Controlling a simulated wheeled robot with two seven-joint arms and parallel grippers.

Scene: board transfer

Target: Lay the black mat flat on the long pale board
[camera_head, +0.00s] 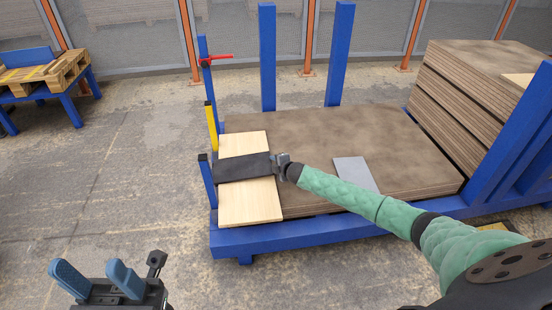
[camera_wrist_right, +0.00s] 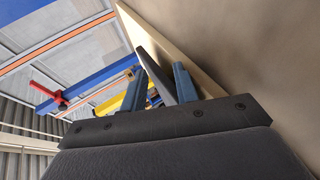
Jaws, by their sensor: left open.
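The black mat (camera_head: 240,167) lies across the long pale board (camera_head: 250,205) in the head view. It also shows as a dark, thin sheet (camera_wrist_right: 156,68) in the right wrist view. The pale board's edge (camera_wrist_right: 165,45) runs behind it there. My right gripper (camera_head: 276,163) is at the mat's right end. In the right wrist view the two blue fingers of the right gripper (camera_wrist_right: 160,82) stand on either side of the mat. I cannot tell whether they press on it. My left gripper (camera_head: 94,280) is open and empty at the lower left, well away from the mat.
The pale board rests on a stack of brown boards (camera_head: 340,135) on a blue frame (camera_head: 300,234) with upright posts. A grey sheet (camera_head: 354,172) lies to the right. More boards (camera_head: 455,105) are stacked at the right. A pallet (camera_head: 45,75) stands far left. The floor between is clear.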

